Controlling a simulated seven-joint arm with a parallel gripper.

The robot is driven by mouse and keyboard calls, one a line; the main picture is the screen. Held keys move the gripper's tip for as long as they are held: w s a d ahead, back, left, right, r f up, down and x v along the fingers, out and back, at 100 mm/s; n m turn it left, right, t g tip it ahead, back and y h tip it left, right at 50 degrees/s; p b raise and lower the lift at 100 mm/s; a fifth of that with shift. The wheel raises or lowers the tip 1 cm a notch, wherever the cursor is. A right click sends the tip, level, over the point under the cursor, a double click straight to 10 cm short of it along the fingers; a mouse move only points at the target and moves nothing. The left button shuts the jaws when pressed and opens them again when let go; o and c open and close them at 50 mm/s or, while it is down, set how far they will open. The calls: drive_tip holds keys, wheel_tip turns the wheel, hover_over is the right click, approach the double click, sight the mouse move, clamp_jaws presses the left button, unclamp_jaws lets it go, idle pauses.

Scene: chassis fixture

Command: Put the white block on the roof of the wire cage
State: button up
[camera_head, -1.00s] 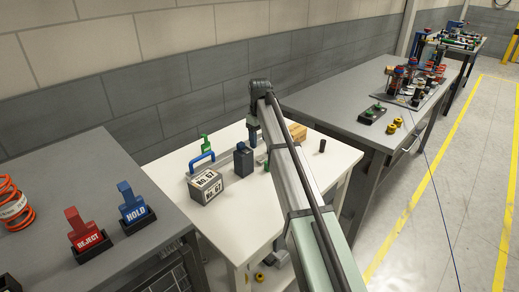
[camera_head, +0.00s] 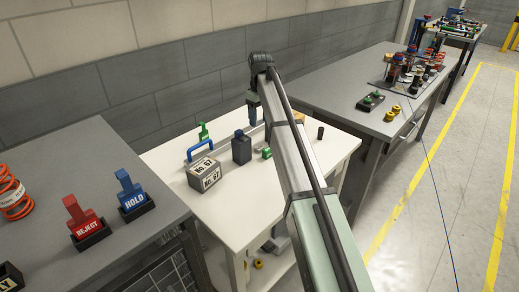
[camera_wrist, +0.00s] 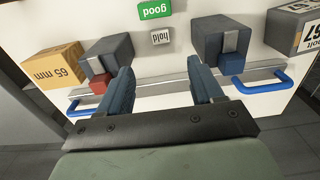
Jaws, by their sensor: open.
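My gripper (camera_wrist: 162,88) is open and empty in the wrist view, its two blue-grey fingers apart above the white table. Beyond the fingers lies a small pale piece marked "hold" (camera_wrist: 161,37), the only small whitish piece there; I cannot tell whether it is the white block. In the head view my arm reaches over the white table and hides part of it. Dark wire mesh (camera_head: 165,276) shows below the left grey bench; I cannot tell whether it is the wire cage, and its top is not clear.
The white table (camera_head: 235,205) holds a No. 67 box (camera_head: 203,174), a dark block (camera_head: 241,149), a green piece (camera_head: 203,132) and a "65 mm" box (camera_wrist: 53,67). Blue handles (camera_wrist: 262,82) stand near its edge. REJECT (camera_head: 84,222) and HOLD (camera_head: 133,195) pieces stand on the left bench.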

sight(260, 149)
drive_tip(key=f, duration=1.3)
drive_tip(key=shift+s+d+f, duration=0.1)
drive_tip(key=shift+s+d, duration=0.25)
drive_tip(key=shift+s, duration=0.05)
drive_tip(key=c, duration=1.2)
